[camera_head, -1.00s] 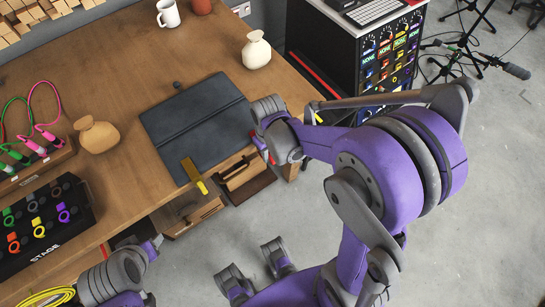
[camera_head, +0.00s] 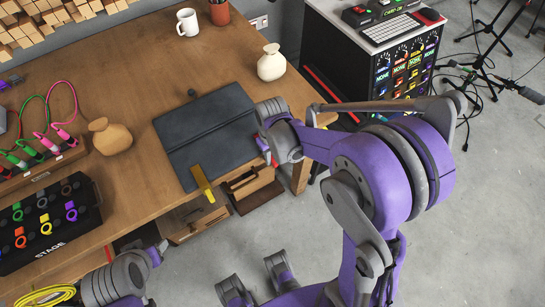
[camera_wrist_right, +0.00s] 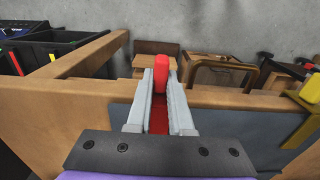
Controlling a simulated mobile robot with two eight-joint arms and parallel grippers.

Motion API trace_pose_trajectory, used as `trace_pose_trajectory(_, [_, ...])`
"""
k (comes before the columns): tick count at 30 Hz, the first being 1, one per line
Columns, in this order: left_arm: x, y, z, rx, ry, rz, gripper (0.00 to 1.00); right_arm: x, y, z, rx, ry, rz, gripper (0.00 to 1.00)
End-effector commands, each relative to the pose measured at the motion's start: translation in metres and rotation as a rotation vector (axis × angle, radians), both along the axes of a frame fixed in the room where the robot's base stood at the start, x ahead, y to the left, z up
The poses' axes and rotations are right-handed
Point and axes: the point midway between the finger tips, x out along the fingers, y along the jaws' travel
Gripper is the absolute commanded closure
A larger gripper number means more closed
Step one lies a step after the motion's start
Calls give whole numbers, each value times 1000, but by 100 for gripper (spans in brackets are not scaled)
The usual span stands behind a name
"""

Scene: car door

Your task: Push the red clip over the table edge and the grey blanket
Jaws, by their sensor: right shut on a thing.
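The grey blanket (camera_head: 205,130) lies on the wooden table (camera_head: 130,190), and a yellow clip (camera_head: 203,184) straddles its front edge. The red clip (camera_head: 263,149) is partly hidden by my right gripper (camera_head: 268,143) at the blanket's front right corner. In the right wrist view, the red clip (camera_wrist_right: 161,75) stands between the two fingers of my right gripper (camera_wrist_right: 160,90), which is shut on it. It is at the table edge, with the blanket (camera_wrist_right: 235,130) close to its right. My left gripper (camera_head: 158,248) is low at the left, its fingers unclear.
A vase (camera_head: 271,63) and a mug (camera_head: 187,22) stand at the back of the table. Open wooden drawers (camera_head: 250,188) sit below the front edge.

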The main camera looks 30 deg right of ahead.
Motion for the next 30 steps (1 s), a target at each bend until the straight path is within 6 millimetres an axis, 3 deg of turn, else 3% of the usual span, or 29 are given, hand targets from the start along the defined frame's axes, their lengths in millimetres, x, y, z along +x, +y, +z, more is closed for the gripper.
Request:
trace_pose_trajectory(3, [0, 0, 0, 0, 0, 0, 46, 0, 0, 0, 0, 0, 0, 100])
trace_pose_trajectory(4, [0, 0, 0, 0, 0, 0, 46, 0, 0, 0, 0, 0, 0, 77])
trace_pose_trajectory(9, [0, 0, 0, 0, 0, 0, 46, 0, 0, 0, 0, 0, 0, 47])
trace_pose_trajectory(20, [0, 0, 1, 0, 0, 0, 46, 0, 0, 4, 0, 0, 0, 46])
trace_pose_trajectory(23, [0, 0, 3, 0, -1, 0, 46, 0, 0, 16, 0, 0, 0, 46])
trace_pose_trajectory(30, [2, 0, 11, 0, -4, 0, 46, 0, 0, 65, 0, 0, 0, 46])
